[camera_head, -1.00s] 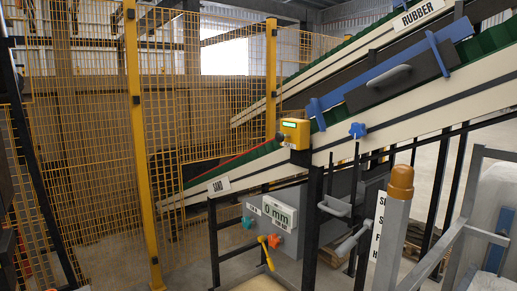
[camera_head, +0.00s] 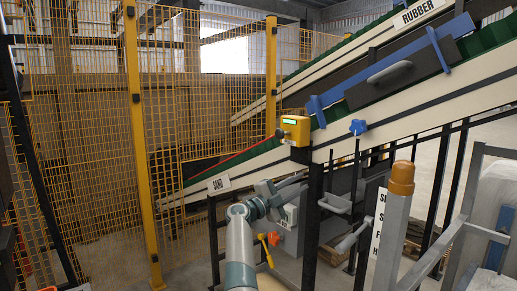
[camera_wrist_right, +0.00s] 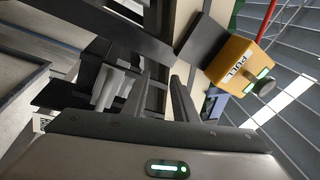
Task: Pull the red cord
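The red cord (camera_head: 240,157) runs taut along the lower green conveyor, from the yellow pull box (camera_head: 295,130) down to the left. In the right wrist view the yellow box (camera_wrist_right: 238,66) reads "PULL", and a red strip that looks like the cord (camera_wrist_right: 267,20) rises above it. My right gripper (camera_head: 297,182) is below the conveyor's edge, lower than the box and apart from the cord. Its fingers (camera_wrist_right: 167,85) show apart with nothing between them, left of the box in the wrist view. My left gripper is out of view.
An orange knob (camera_head: 274,240) and yellow lever are below my arm. A yellow mesh fence (camera_head: 90,130) closes the left. An orange-capped post (camera_head: 400,180) stands right.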

